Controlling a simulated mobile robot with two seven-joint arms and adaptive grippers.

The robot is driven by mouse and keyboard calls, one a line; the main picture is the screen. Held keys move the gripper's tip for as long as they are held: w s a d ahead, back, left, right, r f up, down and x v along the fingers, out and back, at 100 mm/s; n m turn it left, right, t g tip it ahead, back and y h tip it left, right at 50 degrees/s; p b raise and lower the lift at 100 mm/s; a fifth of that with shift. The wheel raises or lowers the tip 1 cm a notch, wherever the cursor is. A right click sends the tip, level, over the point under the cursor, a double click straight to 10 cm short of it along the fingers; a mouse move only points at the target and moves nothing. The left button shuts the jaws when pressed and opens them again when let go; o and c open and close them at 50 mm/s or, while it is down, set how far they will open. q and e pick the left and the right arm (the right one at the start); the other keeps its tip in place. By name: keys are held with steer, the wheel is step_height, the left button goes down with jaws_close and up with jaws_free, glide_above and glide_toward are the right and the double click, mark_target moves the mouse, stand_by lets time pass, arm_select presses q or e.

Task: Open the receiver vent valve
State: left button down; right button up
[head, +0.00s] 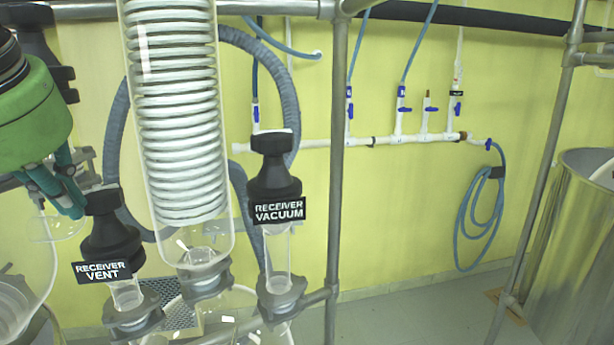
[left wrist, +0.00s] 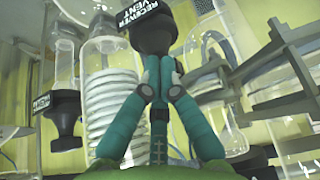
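The receiver vent valve (head: 108,238) is a black knob with a grip on top and a white-lettered label, on a clear glass neck at the left of the head view. Its black knob (left wrist: 146,22) is also at the top of the left wrist view. My left gripper (head: 75,208), teal fingers on a green body, is just left of the knob's grip. In the left wrist view its fingertips (left wrist: 160,68) are close together at the end of the knob. Whether they are shut on it I cannot tell. My right gripper is not in view.
The receiver vacuum valve (head: 275,182) stands to the right, beyond the glass coil condenser (head: 180,110). A metal upright (head: 336,170) and a clamp (head: 132,310) are close by. A white pipe with blue taps (head: 380,141) runs along the yellow wall. A steel drum (head: 575,260) is at right.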

arm_select(q)
steer(key=shift+w+d, duration=0.3)
steer(key=shift+d, duration=0.65)
steer(key=shift+w+d, duration=0.1)
steer(key=shift+w+d, duration=0.2)
steer(key=shift+d, duration=0.05)
steer(key=shift+s+d, duration=0.15)
steer(key=shift+s, duration=0.15)
step_height(320, 180, up, 6)
glide_above(95, 194)
steer(key=s+d, duration=0.3)
steer(key=shift+s+a, duration=0.1)
steer(key=shift+s, duration=0.05)
steer(key=shift+f, duration=0.1)
